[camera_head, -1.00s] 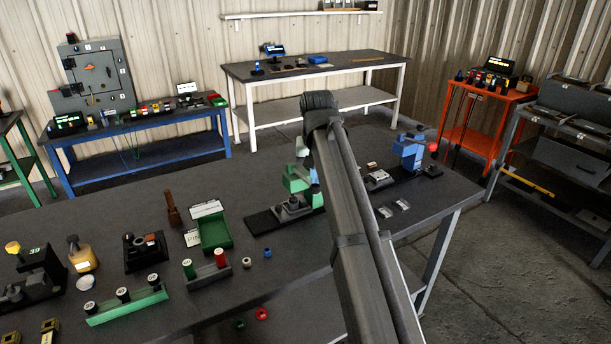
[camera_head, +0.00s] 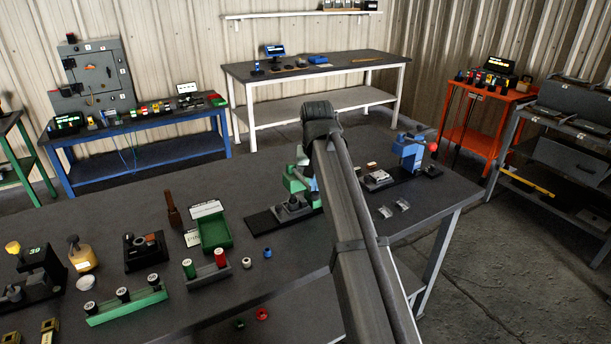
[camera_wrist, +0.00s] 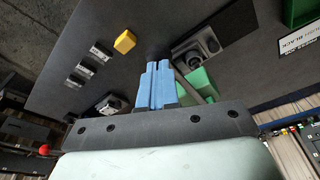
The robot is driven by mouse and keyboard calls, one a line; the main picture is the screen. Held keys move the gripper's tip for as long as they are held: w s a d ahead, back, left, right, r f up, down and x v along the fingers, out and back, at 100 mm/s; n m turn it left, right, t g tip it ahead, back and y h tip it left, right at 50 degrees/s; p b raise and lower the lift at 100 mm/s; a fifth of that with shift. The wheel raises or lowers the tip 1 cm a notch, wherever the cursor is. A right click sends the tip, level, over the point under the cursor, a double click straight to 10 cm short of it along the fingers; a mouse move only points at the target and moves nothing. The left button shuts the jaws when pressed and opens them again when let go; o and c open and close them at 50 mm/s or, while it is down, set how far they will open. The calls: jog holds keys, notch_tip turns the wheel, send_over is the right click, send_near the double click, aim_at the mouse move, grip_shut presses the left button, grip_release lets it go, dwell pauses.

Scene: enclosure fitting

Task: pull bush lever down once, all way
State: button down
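A green press (camera_head: 291,184) stands on a dark base plate on the near bench, partly hidden by my arm. It also shows in the wrist view (camera_wrist: 203,82), with a thin grey lever rod (camera_wrist: 186,86) running beside my fingers to a dark knob (camera_wrist: 156,53). My gripper's blue fingers (camera_wrist: 157,72) are close together, and the knob shows at their tips. They look shut on it, though the contact is partly hidden. In the head view the fingers (camera_head: 313,184) are mostly behind my arm. The lever's exact tilt is hard to tell.
A blue press (camera_head: 408,150) with a red ball (camera_head: 432,147) stands to the right. A yellow block (camera_wrist: 125,41) and small metal parts (camera_wrist: 88,66) lie nearby.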

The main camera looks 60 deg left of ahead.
jog(key=shift+a+r, duration=0.1)
dwell(0.4)
jog(key=a+v, duration=0.1)
jog(key=v, duration=0.6)
jog(key=shift+w+r, duration=0.35)
jog(key=shift+r, duration=0.05)
dwell(0.7)
dwell(0.4)
